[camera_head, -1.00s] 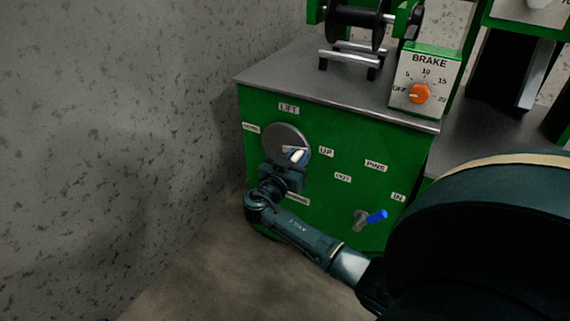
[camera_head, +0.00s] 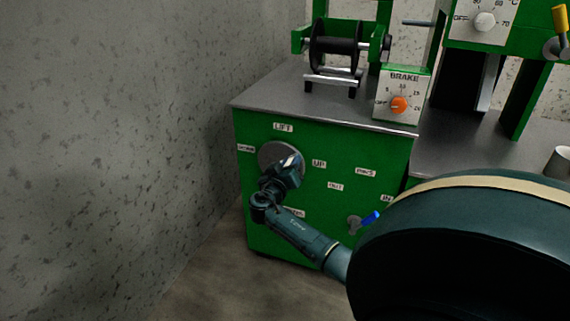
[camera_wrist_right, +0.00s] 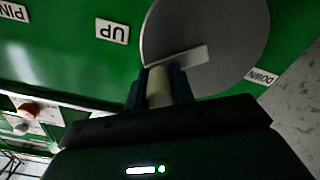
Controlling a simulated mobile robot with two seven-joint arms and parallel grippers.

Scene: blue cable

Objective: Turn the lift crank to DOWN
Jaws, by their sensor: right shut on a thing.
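The lift crank is a grey disc (camera_head: 270,153) with a pale bar and handle on the green panel, under the LIFT label (camera_head: 283,128). The UP label (camera_head: 319,163) is to its right and the DOWN label (camera_head: 245,148) to its left. My right gripper (camera_head: 291,162) is in front of the disc and hides part of it. The right wrist view, upside down, shows the disc (camera_wrist_right: 225,35), the crank bar (camera_wrist_right: 185,62) and the right gripper (camera_wrist_right: 159,85) shut around the pale crank handle (camera_wrist_right: 158,92). The left gripper is out of view.
A blue-handled lever (camera_head: 370,218) sits at the panel's lower right, beside my right arm. The BRAKE box (camera_head: 402,95) with an orange knob and a black spool (camera_head: 335,45) stand on the grey top. A concrete wall (camera_head: 110,130) is close at left.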

